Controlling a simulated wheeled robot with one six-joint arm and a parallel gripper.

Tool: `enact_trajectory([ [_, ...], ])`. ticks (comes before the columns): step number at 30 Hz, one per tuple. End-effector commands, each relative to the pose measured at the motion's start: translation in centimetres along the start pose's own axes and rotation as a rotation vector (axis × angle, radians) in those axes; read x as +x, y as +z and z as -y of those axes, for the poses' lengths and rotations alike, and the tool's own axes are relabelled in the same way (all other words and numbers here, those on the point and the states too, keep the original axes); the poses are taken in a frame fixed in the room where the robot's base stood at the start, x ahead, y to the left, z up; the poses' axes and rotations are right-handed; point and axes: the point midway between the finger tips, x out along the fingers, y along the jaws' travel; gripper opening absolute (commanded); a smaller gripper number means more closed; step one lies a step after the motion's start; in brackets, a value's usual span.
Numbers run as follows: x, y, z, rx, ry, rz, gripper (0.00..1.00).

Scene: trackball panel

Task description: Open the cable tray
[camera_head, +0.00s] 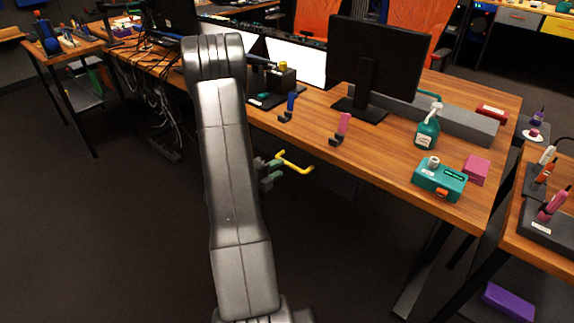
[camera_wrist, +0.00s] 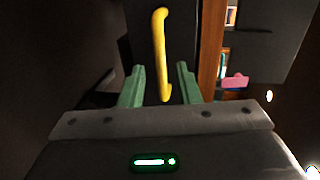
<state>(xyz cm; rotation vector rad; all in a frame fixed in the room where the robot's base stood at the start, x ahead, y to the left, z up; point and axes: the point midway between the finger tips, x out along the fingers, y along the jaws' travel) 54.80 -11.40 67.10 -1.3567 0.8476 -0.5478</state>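A yellow bar handle (camera_head: 294,163) shows just below the desk's front edge in the head view. It also shows in the wrist view (camera_wrist: 161,50), where it stands against a dark front (camera_wrist: 138,35), which seems to be the cable tray under the desk. My gripper (camera_head: 270,172) is beside the handle, to its left in the head view. In the wrist view its two green fingers (camera_wrist: 160,70) are apart, with the handle's near end between them. Whether they touch it cannot be told. The tray's body is hidden by the desk and my arm.
The wooden desk (camera_head: 385,152) is above and behind my gripper. On it are a monitor (camera_head: 378,55), a green spray bottle (camera_head: 428,130), a teal box (camera_head: 438,180) and phone stands. Cables (camera_head: 172,115) hang at left. The dark floor in front is clear.

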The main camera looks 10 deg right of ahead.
Motion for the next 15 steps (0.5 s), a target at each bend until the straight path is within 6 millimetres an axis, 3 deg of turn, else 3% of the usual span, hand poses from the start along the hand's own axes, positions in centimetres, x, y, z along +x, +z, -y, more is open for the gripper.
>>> enact_trajectory([
  [7, 4.1, 0.0, -0.1, 0.002, -0.002, -0.002, 0.30],
  [15, 5.7, 0.0, 0.0, -0.001, 0.000, 0.001, 0.30],
])
